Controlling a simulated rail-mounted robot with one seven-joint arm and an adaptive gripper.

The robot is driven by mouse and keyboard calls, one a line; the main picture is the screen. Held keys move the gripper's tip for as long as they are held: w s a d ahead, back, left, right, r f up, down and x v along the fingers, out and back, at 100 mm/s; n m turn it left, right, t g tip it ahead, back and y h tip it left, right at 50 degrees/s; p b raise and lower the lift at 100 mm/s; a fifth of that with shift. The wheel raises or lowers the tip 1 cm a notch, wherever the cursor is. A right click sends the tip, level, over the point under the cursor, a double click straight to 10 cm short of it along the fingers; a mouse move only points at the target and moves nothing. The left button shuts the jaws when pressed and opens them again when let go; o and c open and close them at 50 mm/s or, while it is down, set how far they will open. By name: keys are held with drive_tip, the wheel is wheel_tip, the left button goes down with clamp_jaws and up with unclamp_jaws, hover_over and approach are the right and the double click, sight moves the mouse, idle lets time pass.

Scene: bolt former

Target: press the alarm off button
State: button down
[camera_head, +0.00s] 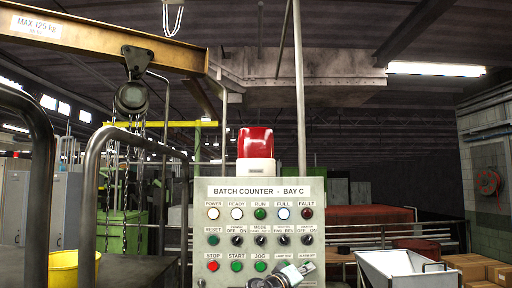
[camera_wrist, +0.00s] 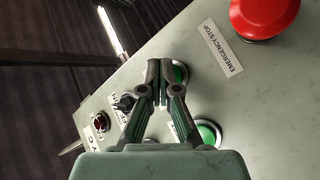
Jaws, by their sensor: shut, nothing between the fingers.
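The grey control panel (camera_head: 200,225), titled BATCH COUNTER - BAY C, faces me. In its bottom row, the label at the right end (camera_head: 308,264) appears to read ALARM OFF; its button is hidden behind my gripper (camera_head: 307,268). In the wrist view my gripper (camera_wrist: 160,64) is shut and empty, its fingertips over a green button (camera_wrist: 181,74). This button lines up with a selector and a red lamp, which fits the alarm off place. The fingers hide its label and part of its face. I cannot tell whether they touch it.
A neighbouring green button (camera_wrist: 209,133) is close to my fingers. A large red emergency stop (camera_wrist: 265,14) lies on the panel beyond. A black selector (camera_wrist: 125,102) and a red lamp (camera_wrist: 101,122) are to the left. A white bin (camera_head: 405,262) stands right of the panel.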

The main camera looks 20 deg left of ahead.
drive_tip(key=shift+s, duration=0.25)
drive_tip(key=s+d+b, duration=0.1)
drive_tip(key=s, duration=0.4)
drive_tip(key=shift+s+d, duration=0.35)
drive_tip(key=shift+s, duration=0.05)
idle(0.5)
